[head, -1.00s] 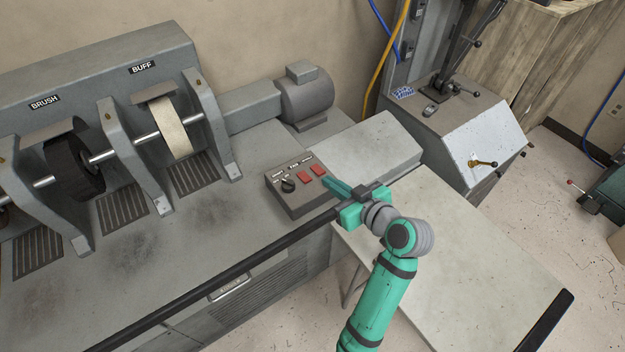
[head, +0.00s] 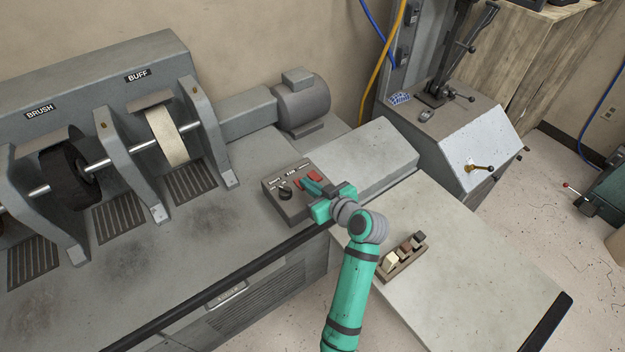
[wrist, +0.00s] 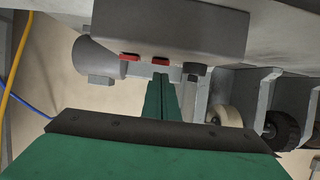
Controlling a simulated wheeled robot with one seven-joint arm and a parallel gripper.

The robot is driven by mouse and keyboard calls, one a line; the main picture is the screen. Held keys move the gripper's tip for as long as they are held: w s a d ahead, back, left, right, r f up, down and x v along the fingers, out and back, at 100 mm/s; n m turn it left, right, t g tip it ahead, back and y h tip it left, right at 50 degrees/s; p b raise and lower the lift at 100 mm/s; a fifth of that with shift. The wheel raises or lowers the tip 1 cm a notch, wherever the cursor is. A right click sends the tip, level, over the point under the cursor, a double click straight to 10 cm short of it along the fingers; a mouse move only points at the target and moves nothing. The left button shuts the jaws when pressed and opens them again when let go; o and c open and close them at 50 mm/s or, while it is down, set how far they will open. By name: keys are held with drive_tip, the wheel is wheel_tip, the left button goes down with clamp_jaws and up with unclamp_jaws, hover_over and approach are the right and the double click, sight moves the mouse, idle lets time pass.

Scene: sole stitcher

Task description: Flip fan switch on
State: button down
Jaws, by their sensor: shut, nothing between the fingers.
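A grey control box (head: 283,205) sits on the machine's bench top, with a black knob (head: 285,193) and two red switches, a left one (head: 298,184) and a right one (head: 313,172). The labels above them are too small to read surely, so I cannot tell which is the fan switch. My teal gripper (head: 309,186) is shut and empty, its tips over the front of the box by the red switches. In the wrist view the shut fingers (wrist: 161,78) point at the middle control, a red switch (wrist: 162,62); whether they touch it is unclear.
Brush and buff wheels (head: 165,137) stand at the left, with a motor (head: 302,103) behind the box. A sloped grey housing (head: 365,158) lies right of the box. A side table (head: 470,245) carries a small holder (head: 403,263) with several blocks. A black rail (head: 215,290) runs along the bench front.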

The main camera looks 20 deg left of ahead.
drive_tip(key=shift+d+f, duration=0.2)
drive_tip(key=shift+f, duration=0.15)
drive_tip(key=shift+d+f, duration=0.1)
drive_tip(key=shift+f, duration=0.35)
drive_tip(key=shift+d+r, duration=0.1)
drive_tip(key=shift+r, duration=0.1)
drive_tip(key=shift+w+r, duration=0.1)
drive_tip(key=shift+r, duration=0.6)
drive_tip(key=shift+a, duration=0.2)
drive_tip(key=shift+s+r, duration=0.1)
drive_tip(key=shift+s, duration=0.1)
